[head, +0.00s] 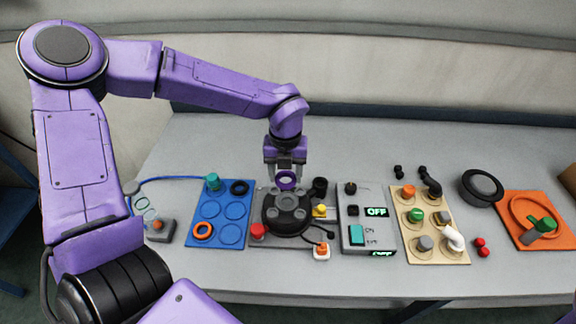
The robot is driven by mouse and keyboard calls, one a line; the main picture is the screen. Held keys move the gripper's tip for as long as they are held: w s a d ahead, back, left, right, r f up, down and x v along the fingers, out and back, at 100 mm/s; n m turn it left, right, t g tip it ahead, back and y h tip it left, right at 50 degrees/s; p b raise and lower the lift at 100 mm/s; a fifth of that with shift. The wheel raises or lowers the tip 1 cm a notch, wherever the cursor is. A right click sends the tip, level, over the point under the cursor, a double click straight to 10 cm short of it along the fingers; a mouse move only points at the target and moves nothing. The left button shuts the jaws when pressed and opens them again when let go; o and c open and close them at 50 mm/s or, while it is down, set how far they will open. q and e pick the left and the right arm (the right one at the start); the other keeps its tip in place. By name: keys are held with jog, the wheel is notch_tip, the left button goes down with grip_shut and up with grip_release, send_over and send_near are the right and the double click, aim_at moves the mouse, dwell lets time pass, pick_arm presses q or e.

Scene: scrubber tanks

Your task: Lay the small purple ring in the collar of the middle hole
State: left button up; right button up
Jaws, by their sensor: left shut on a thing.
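The small purple ring (285,187) is between the fingers of my left gripper (286,176), which is shut on it. The gripper points down and the ring is at the back edge of the round black tank top (284,222). I cannot tell whether the ring touches the tank. The tank top has several round grey ports; the far part of it is partly hidden behind the ring and gripper, and the collar of the middle hole is too small to make out clearly. My right gripper is not in view.
A blue mat (222,225) with a black ring (240,187) and an orange ring (202,230) lies left of the tank. A control box (357,240) reading OFF stands right. Beyond it are a beige board (452,247), a black round part (482,187) and an orange mat (507,207).

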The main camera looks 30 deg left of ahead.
pick_arm(q)
notch_tip(320, 180, down, 5)
jog(key=b, duration=0.4)
jog(key=shift+w+d+r, duration=0.1)
jog(key=shift+d, duration=0.05)
jog(key=shift+f, duration=0.45)
jog(key=shift+f, duration=0.15)
jog(key=shift+f+b, duration=0.1)
jog(key=shift+b, duration=0.2)
jog(key=shift+f, duration=0.45)
jog(key=shift+f+b, duration=0.1)
jog(key=shift+b, duration=0.25)
jog(key=shift+f, duration=0.3)
jog(key=shift+f+b, duration=0.3)
dwell(0.7)
